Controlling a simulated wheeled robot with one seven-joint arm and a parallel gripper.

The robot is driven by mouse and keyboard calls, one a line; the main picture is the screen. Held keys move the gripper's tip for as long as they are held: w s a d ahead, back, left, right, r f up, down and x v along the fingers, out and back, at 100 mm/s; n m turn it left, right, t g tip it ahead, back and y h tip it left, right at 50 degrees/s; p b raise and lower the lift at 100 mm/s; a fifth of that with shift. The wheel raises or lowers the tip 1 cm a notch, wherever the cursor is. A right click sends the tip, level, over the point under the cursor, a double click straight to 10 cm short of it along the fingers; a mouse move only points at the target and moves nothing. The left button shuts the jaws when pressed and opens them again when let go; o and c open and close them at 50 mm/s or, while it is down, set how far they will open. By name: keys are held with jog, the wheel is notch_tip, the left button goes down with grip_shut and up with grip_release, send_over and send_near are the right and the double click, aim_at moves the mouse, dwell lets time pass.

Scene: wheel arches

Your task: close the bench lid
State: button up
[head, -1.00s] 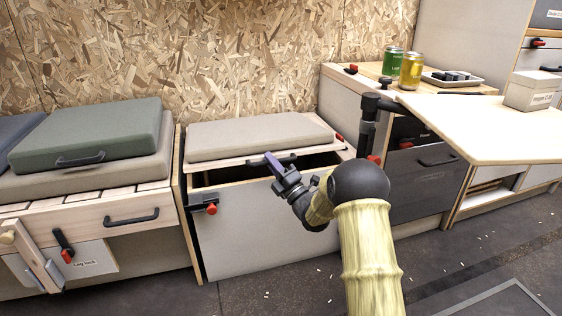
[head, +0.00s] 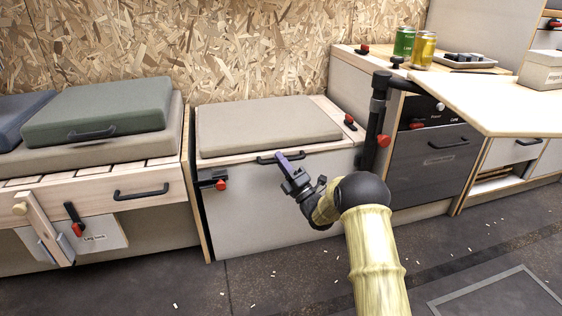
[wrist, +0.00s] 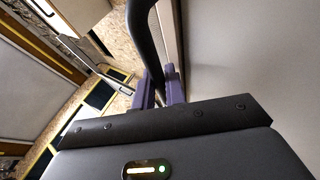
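The bench lid (head: 322,151), with a beige cushion (head: 268,125) on it, lies down level on the bench box (head: 265,205). No dark gap shows under its front edge in the head view. A black bar handle (head: 266,160) sits on the lid's front edge, and it also shows in the wrist view (wrist: 147,40). My gripper (head: 281,163) is at this handle, in front of the bench. In the wrist view, the purple fingers (wrist: 160,90) have the handle between them and look shut on it. The exact contact is partly hidden.
A black latch with a red knob (head: 219,184) is on the bench's left front. A second bench with a green cushion (head: 97,110) stands left. A pale tabletop (head: 485,103) juts out on the right, on a black post (head: 377,120). The floor in front is clear apart from small chips.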

jog(key=p+v, duration=0.7)
jog(key=v, duration=1)
jog(key=shift+f+p, duration=0.25)
jog(key=shift+p, duration=0.05)
jog(key=shift+s, duration=0.1)
